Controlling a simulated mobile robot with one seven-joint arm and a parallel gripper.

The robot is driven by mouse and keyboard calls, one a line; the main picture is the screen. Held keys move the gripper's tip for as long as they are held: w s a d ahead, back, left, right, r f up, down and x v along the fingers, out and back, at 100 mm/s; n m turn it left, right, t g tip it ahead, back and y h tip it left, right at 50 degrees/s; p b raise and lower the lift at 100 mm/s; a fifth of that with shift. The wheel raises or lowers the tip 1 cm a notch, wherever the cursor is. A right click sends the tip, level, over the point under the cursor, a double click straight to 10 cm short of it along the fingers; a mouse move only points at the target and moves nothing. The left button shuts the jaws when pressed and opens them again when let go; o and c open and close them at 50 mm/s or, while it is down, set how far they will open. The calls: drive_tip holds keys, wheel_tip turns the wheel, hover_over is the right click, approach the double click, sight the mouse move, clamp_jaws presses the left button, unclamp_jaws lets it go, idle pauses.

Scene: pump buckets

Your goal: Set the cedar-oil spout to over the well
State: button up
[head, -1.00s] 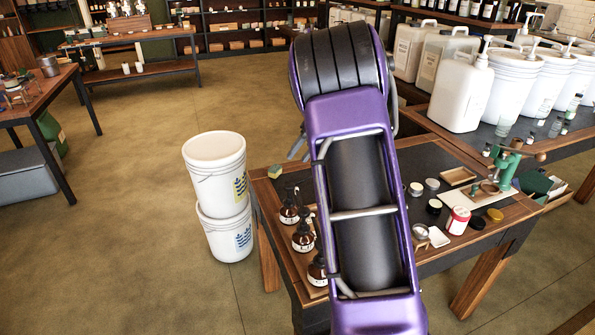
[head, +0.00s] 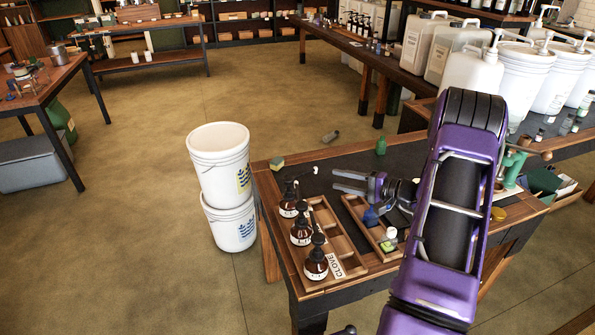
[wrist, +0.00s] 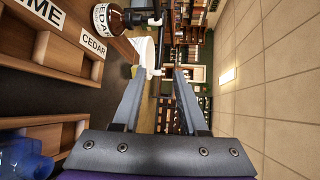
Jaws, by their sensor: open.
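The cedar bottle (head: 289,207) is the farthest of three brown pump bottles at the table's left. Its "EDAR" label (wrist: 102,18) shows in the wrist view. Its black spout with a white tip (head: 316,169) points to the back right, apparently past the far end of the wooden tray (head: 352,262), not over a well. The CEDAR tag (wrist: 94,43) is on the tray beside the bottle. My gripper (head: 335,181) is open and empty, to the right of the spout tip. In the wrist view the white tip (wrist: 157,73) lies in line with the gap, apparently beyond the fingertips.
The CLOVE tag (head: 337,266) is by the nearest bottle (head: 316,264). A second tray (head: 362,218) with blue and green items lies under my gripper. A green bottle (head: 381,146) and a sponge (head: 277,163) stand near the back. White buckets (head: 220,165) are stacked left of the table.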

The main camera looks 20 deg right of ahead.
drive_tip(key=x, duration=1.5)
drive_tip(key=shift+p, duration=0.45)
drive_tip(key=shift+f, duration=0.1)
drive_tip(key=shift+c, duration=0.3)
clamp_jaws()
